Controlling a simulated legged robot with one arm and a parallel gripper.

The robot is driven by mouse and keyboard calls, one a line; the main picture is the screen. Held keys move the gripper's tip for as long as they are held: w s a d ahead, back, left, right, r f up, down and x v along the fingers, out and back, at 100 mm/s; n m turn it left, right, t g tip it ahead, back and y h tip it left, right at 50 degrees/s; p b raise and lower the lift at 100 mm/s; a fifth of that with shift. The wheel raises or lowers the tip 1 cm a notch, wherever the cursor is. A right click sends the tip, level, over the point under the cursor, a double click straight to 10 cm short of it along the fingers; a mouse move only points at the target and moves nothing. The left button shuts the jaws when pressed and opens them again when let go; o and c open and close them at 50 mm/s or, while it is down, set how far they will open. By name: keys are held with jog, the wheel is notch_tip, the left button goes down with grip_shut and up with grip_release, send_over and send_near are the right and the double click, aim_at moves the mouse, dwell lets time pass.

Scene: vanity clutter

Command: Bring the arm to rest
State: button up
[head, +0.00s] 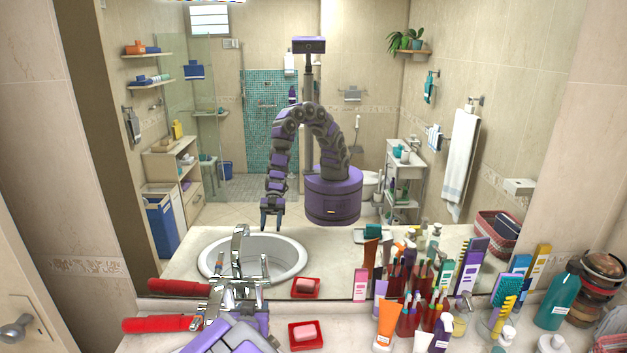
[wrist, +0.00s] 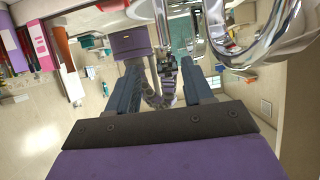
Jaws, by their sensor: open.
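My gripper shows at the bottom of the head view (head: 238,318), over the counter beside the chrome faucet (head: 240,262), and partly blends with it. In the wrist view, the two blue-grey fingers of my gripper (wrist: 162,82) stand apart with nothing held between them. The faucet (wrist: 268,48) curves close by at the upper right there. My purple arm reaches in from the bottom edge of the head view. The mirror (head: 235,140) reflects my arm, arched with the gripper hanging down. Whether my gripper touches the faucet cannot be told.
A red soap dish (head: 291,344) with pink soap (head: 304,332) lies right of my arm. A long red object (head: 158,324) lies to the left. Several tubes, brushes and bottles crowd the right, including an orange tube (head: 385,325) and a teal bottle (head: 557,302).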

jog(key=s+d+r+g+b, duration=0.2)
jog(key=s+d+g+b, duration=0.35)
jog(key=s+d, duration=0.95)
jog(key=s+d+g+b, duration=0.1)
jog(key=s+d+g, duration=0.3)
jog(key=s+d, duration=0.5)
jog(key=s+d+g+h+b, duration=0.1)
jog(key=s+d+g, duration=0.4)
jog(key=s, duration=1.4)
jog(key=d, duration=0.3)
jog(key=shift+s+d+f+m+b, duration=0.3)
jog(key=shift+d+f+b, duration=0.05)
jog(key=shift+d+b, duration=0.05)
